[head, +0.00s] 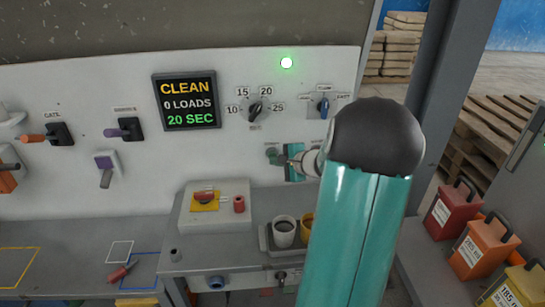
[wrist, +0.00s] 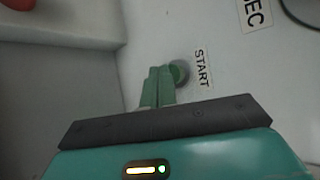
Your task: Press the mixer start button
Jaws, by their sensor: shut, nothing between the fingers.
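The mixer start button (wrist: 180,72) is a round green button in a grey ring on the white panel, beside a START label (wrist: 202,68) in the wrist view. In the head view the green button (head: 271,154) is small and close to my gripper's tips. My gripper (wrist: 160,70) is shut and empty, with its green fingers together. The fingertips overlap the button's left edge in the wrist view. I cannot tell whether they touch it. In the head view my gripper (head: 282,160) is in front of the panel, partly hidden by my arm.
A display (head: 186,101) reads CLEAN, 0 LOADS, 20 SEC. A dial (head: 256,108) and a blue selector (head: 323,106) sit above my gripper. A green lamp (head: 287,63) is lit.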

